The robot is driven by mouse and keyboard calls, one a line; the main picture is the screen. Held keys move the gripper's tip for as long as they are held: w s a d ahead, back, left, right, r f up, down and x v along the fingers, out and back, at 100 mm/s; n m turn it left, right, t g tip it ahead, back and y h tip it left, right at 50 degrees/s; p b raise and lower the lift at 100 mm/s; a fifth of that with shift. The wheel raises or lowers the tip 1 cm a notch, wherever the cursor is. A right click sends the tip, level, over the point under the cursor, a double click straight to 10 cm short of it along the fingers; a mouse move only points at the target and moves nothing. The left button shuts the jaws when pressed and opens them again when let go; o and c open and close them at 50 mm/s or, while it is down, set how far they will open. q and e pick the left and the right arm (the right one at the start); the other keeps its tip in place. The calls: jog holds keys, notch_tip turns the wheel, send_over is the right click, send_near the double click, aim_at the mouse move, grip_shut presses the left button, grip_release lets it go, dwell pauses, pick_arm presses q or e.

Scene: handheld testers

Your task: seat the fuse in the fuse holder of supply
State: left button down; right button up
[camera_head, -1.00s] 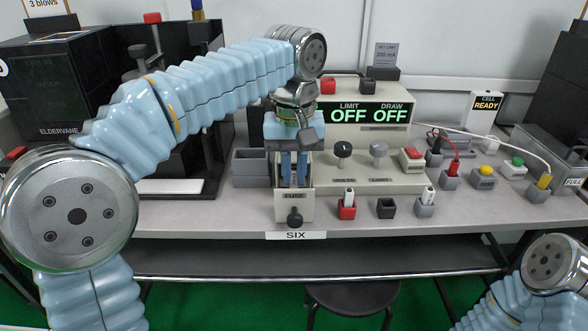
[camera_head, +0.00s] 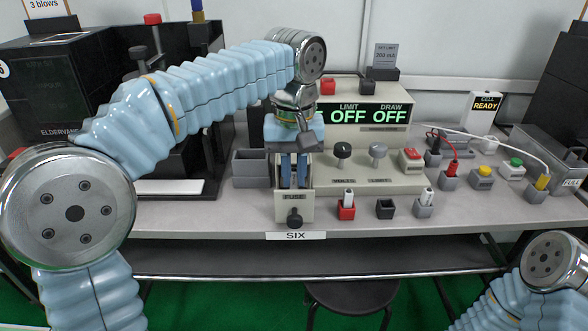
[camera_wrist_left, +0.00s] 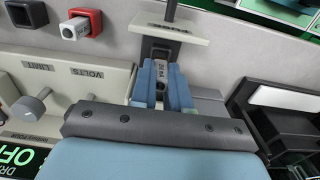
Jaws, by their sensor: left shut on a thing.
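The supply (camera_head: 430,182) is a beige unit with a green display reading LIMIT OFF and DRAW OFF. Its fuse holder (camera_head: 294,206) is a pulled-out drawer labelled FUSE with a dark knob. The holder front also shows in the left wrist view (camera_wrist_left: 188,30). My left gripper (camera_head: 294,185) points down into the open drawer, behind its front panel. In the left wrist view its blue fingers (camera_wrist_left: 161,100) are shut on the fuse (camera_wrist_left: 160,75), a small pale piece with dark print. The fuse's lower end and its contact with the holder are hidden. My right gripper is out of view.
An empty grey bin (camera_head: 250,168) stands just left of the drawer. Red, black and grey sockets (camera_head: 386,208) line the bench front. Knobs (camera_head: 343,150) rise right of my left gripper.

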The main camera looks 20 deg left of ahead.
aim_at(294, 170)
pick_arm(q)
jog(key=shift+f+b, duration=0.8)
jog(key=shift+f, duration=0.4)
jog(key=c, duration=1)
grip_release()
jog(key=shift+r, duration=0.15)
notch_tip(294, 170, up, 14)
jog(key=p, duration=0.4)
jog(key=shift+f, duration=0.2)
